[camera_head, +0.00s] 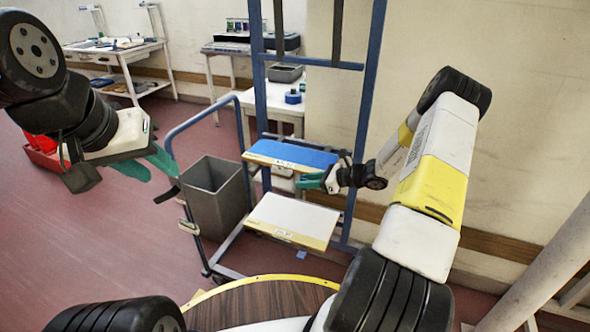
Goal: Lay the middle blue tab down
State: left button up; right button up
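A flat panel with a blue top (300,153) and a yellow front edge lies roughly level on the blue-framed rack (372,70). It is the only large blue panel that I see, and I cannot tell whether it is the middle tab. A white-topped panel (295,215) with a yellow front edge lies below it. My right gripper (305,181), with teal fingers, is at the front right edge of the blue panel; contact and finger gap are unclear. My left gripper (150,168) is open and empty, left of the rack, above the floor.
A grey bin (215,200) stands left of the panels, beside a blue handrail (172,138). A small blue piece (302,255) lies below the white panel. A round wood-topped surface (262,305) is in front.

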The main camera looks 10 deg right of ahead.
jog(key=shift+w+a+f, duration=0.1)
jog(key=shift+w+a, duration=0.05)
jog(key=shift+c, duration=0.2)
grip_shut()
